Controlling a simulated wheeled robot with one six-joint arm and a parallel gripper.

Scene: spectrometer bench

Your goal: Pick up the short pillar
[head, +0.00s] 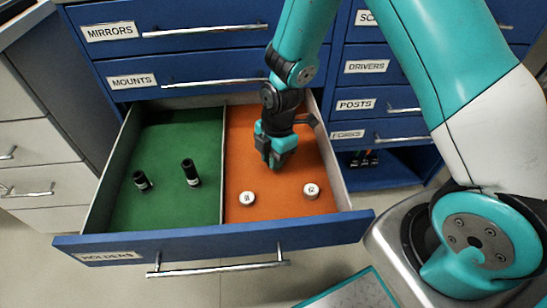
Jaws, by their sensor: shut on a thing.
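My gripper (272,162) points down into the orange right compartment (290,210) of the open drawer, towards its back. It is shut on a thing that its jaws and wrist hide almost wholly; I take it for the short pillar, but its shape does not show. Two white-topped round pieces with dark marks stand in front of the gripper, apart from it: a left one (247,199) and a right one (311,191). In the green left compartment (165,215) stand two black posts, a left, shorter-looking one (141,181) and a right, taller-looking one (190,172).
A thin divider (223,185) parts the two compartments. The drawer front (215,240), labelled HOLDERS, carries a long metal handle. Closed blue drawers (190,45) rise behind it. An open shelf (385,175) with small items lies to the right. My arm passes over the right side.

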